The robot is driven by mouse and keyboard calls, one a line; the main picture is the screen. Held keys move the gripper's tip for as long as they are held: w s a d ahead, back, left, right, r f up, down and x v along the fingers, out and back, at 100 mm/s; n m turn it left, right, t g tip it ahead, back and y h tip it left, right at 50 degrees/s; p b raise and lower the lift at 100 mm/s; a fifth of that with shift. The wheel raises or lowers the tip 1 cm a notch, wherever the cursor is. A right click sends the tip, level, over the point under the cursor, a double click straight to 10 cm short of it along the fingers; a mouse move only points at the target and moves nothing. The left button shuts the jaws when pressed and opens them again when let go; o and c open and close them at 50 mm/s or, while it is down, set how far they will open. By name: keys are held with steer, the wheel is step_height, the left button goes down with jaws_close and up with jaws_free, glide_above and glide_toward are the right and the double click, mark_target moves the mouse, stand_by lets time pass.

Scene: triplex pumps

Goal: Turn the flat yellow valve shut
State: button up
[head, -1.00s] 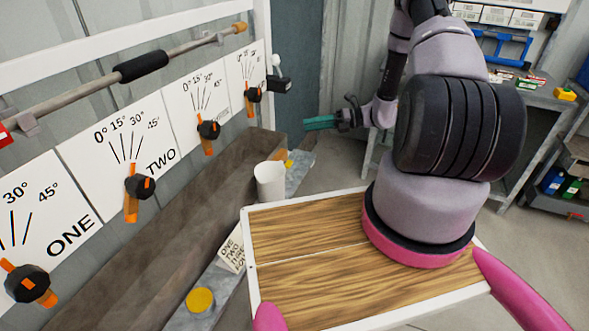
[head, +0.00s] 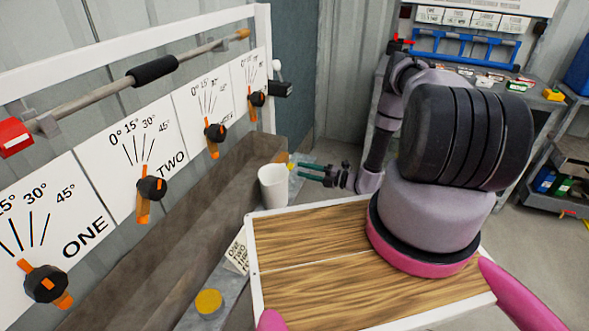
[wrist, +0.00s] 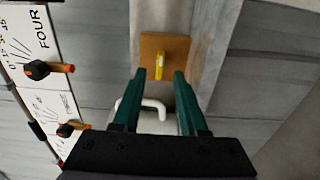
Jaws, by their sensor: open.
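The flat yellow valve shows in the wrist view as a narrow yellow handle (wrist: 159,66) on a square brown plate (wrist: 178,45), pointing up and down in the picture. My gripper (wrist: 162,76) has its two green fingers apart, with nothing between the tips. The handle lies just beyond the tips in the picture, roughly midway between them. I cannot tell the height gap. In the head view my gripper (head: 300,172) is beside a white cup (head: 273,186). A small yellow patch (head: 291,165) behind the cup may be the valve, mostly hidden.
The white cup stands close under my fingers, its handle (wrist: 154,104) showing in the wrist view. A panel with several black-and-orange knobs (head: 151,189) stands at the left. A trough (head: 190,235) runs below it. A round yellow disc (head: 208,302) sits nearer on the ledge.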

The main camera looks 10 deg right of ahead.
mark_target(290, 167)
steer(key=shift+x, duration=2.1)
jaws_close()
